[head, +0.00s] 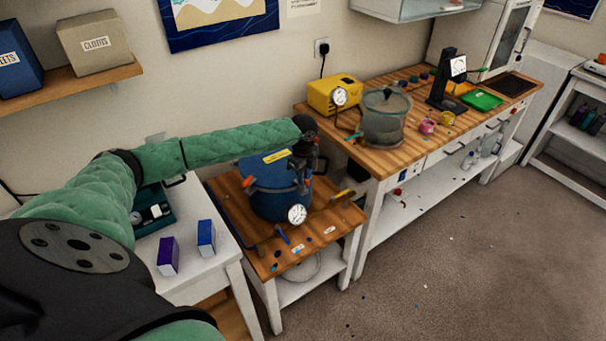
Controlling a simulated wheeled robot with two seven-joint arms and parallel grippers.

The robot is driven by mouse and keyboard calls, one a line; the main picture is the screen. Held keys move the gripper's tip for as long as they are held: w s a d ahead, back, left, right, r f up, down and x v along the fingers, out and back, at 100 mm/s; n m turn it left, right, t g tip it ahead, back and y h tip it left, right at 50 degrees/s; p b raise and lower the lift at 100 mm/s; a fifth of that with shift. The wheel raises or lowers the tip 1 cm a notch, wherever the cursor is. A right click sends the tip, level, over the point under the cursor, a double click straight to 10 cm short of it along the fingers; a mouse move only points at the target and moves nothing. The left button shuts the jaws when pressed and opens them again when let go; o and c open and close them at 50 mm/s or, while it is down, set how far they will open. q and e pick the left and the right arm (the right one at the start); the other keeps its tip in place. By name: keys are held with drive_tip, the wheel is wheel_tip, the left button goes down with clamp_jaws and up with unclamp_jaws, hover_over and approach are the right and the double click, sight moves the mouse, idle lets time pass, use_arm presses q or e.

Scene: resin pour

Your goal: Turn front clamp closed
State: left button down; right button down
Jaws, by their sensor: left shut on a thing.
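A blue pressure pot (268,202) stands on the low wooden table, with a yellow label on its lid and a round white gauge (297,214) low on its side. An orange-red clamp handle (248,181) shows at the pot's left rim. My left arm reaches over from the left, and my left gripper (302,186) points down at the pot's right-hand rim. It is shut on what seems to be the front clamp, which the gripper mostly hides. I cannot tell the clamp's angle. My right gripper is not in view.
The low table (335,222) holds small tools, including a blue-handled one (283,235), near the pot. A white table (190,277) with two small boxes stands to the left. A long workbench (410,142) with a yellow compressor (334,94) and a clear chamber (384,118) stands behind right. The floor at right is open.

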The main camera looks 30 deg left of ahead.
use_arm(q)
drive_tip(key=shift+r+m, duration=0.15)
drive_tip(key=shift+m, duration=0.95)
drive_tip(key=shift+w+m, duration=0.1)
drive_tip(key=shift+m, duration=0.6)
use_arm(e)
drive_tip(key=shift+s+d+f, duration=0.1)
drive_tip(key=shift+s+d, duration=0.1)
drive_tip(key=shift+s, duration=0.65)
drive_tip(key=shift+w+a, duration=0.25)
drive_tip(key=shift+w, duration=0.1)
